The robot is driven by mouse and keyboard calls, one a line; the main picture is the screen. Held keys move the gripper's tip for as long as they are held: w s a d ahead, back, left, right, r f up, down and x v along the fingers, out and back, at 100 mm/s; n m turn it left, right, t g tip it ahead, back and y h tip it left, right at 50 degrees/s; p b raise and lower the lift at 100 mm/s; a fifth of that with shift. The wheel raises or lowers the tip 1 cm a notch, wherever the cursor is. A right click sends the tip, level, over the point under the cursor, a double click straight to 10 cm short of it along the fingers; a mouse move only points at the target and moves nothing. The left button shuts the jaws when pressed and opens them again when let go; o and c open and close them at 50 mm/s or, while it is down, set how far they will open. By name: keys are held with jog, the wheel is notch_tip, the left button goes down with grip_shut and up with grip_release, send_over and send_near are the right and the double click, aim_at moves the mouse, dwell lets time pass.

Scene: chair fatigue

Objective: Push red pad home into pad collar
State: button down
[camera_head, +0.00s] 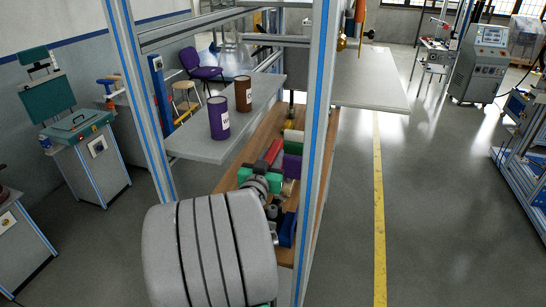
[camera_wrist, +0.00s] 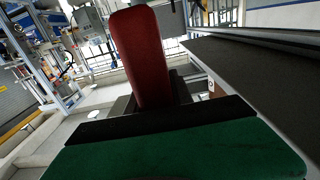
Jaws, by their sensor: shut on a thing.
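The red pad (camera_head: 272,150) is a long red block in front of my gripper (camera_head: 263,164), over the wooden bench top. In the wrist view the red pad (camera_wrist: 141,55) stands up from the dark fingers of my gripper (camera_wrist: 150,97), which are shut on it. The green and black body of my gripper fills the bottom of that view. The pad's far end is clear of contact in the wrist view as far as I can see. I cannot pick out the pad collar with certainty; a small brassy round part (camera_head: 290,123) sits beyond the pad.
Close to the right of the pad are a purple block (camera_head: 292,166) and a cream block (camera_head: 293,136). A grey shelf (camera_head: 190,146) at left carries a purple can (camera_head: 218,118) and a brown can (camera_head: 243,94). A blue-striped frame post (camera_head: 318,130) stands close at right.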

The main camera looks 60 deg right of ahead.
jog(key=shift+a+b, duration=0.15)
jog(key=shift+b, duration=0.3)
notch_tip(320, 180, down, 6)
jog(key=b, duration=0.6)
jog(key=shift+r, duration=0.15)
jog(key=shift+b, duration=1)
dwell(0.8)
jog(key=shift+f+b, duration=2)
jog(key=shift+b, duration=0.45)
jog(key=c, duration=1.4)
grip_release()
jog(key=shift+c, duration=0.2)
jog(key=o, duration=0.4)
jog(key=shift+f, duration=0.15)
